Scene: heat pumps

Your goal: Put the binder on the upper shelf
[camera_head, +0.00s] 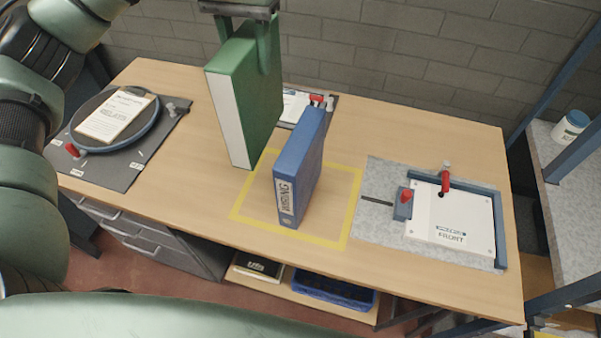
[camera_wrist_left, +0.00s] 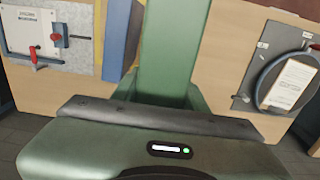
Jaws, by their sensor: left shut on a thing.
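My left gripper (camera_head: 245,50) is shut on the top of a green binder (camera_head: 255,100) with a white spine, held upright over the table's back middle. I cannot tell whether its bottom edge touches the table. The green binder also fills the middle of the left wrist view (camera_wrist_left: 168,50). A blue binder (camera_head: 302,165) labelled "WIRING" stands upright inside the yellow square, just right of the green one; it also shows in the left wrist view (camera_wrist_left: 122,38). A rack shelf (camera_head: 560,185) with a speckled grey top is at the right edge. My right gripper is out of view.
The wooden table (camera_head: 400,125) carries a dark board with a ring (camera_head: 157,118) at left and a grey mat with a white plate (camera_head: 455,215) at right. A white jar (camera_head: 571,125) stands on the rack shelf. Blue rack posts (camera_head: 560,80) and a brick wall bound the space.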

